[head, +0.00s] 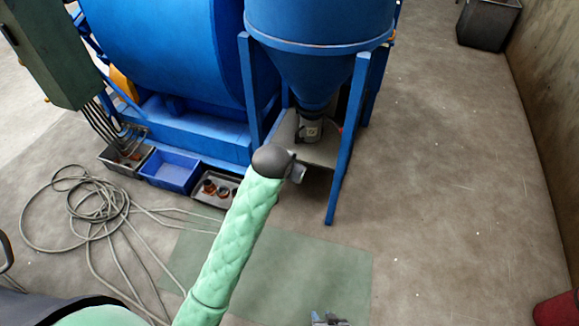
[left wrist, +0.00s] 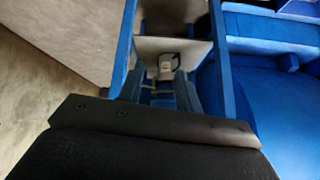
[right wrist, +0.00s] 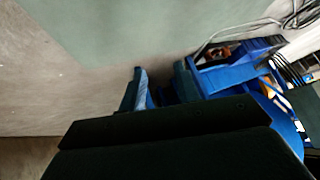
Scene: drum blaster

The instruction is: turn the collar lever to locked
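The blue hopper's cone (head: 318,75) narrows to a small grey collar (head: 312,131) with a pale patch, between blue legs. The collar's lever cannot be made out clearly. My left arm reaches up from the bottom, and its gripper is mostly hidden behind the grey wrist in the head view. In the left wrist view the left gripper (left wrist: 160,88) has its fingers apart, with the pale collar part (left wrist: 166,67) ahead between them; contact does not show. My right gripper (head: 330,319) is low at the bottom edge; in the right wrist view its fingers (right wrist: 163,86) are apart and empty.
A blue leg (head: 347,140) stands right of the collar. A grey shelf (head: 325,152) lies beneath it. A blue bin (head: 170,172), grey trays and a coiled hose (head: 90,205) lie at left. The floor at right is open.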

